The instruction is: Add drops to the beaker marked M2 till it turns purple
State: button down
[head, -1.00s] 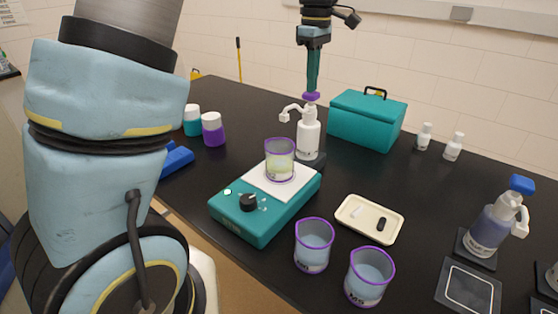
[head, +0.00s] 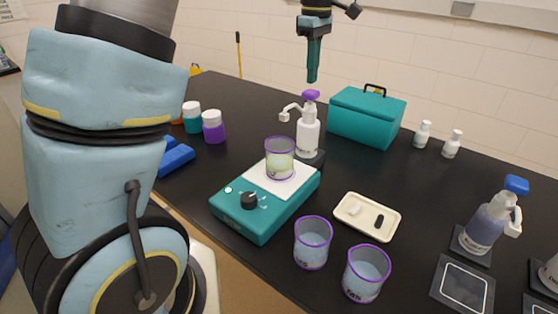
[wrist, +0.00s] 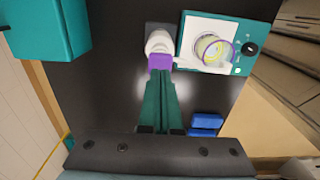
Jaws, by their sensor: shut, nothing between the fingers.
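A white pump bottle with a purple top (head: 308,138) stands behind the stirrer, its spout pointing left towards the beaker side. A purple-rimmed beaker (head: 280,160) with pale yellow-green liquid sits on the stirrer's white plate; its marking cannot be read. In the wrist view the beaker (wrist: 212,50) is right of the bottle's purple top (wrist: 160,62), with the spout reaching over it. My gripper (head: 312,80) is shut and empty, pointing down just above the purple top, with a small gap in the head view.
The teal stirrer (head: 250,215) has a black knob. Two more purple-rimmed beakers (head: 312,245) (head: 366,275) with bluish liquid stand in front, near a cream tray (head: 350,225). A teal box (head: 366,118) is right of the bottle. A blue-topped pump bottle (head: 487,225) stands far right.

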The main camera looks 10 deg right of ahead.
notch_tip(320, 180, up, 6)
jog(key=p, duration=0.4)
jog(key=shift+f+p, duration=0.25)
jog(key=shift+p, duration=0.05)
jog(key=shift+f, duration=0.1)
jog(key=a+f+m+b, duration=0.15)
jog(key=a+f, duration=0.25)
jog(key=a, duration=0.5)
jog(key=a+f+m, duration=0.3)
jog(key=a, duration=0.6)
jog(key=s+a+f+m, duration=0.2)
jog(key=s+a+f, duration=0.1)
jog(key=s+a, duration=0.2)
jog(key=s+a+f+m+t+b, duration=0.1)
jog(key=s+a+f+m, duration=0.1)
jog(key=s+a, duration=0.3)
jog(key=a+f, duration=0.1)
jog(key=a, duration=0.1)
jog(key=shift+a+f+t, duration=0.3)
jog(key=shift+a, duration=0.05)
jog(key=shift+w+m, duration=0.1)
jog(key=shift+m, duration=0.15)
dwell(2.1)
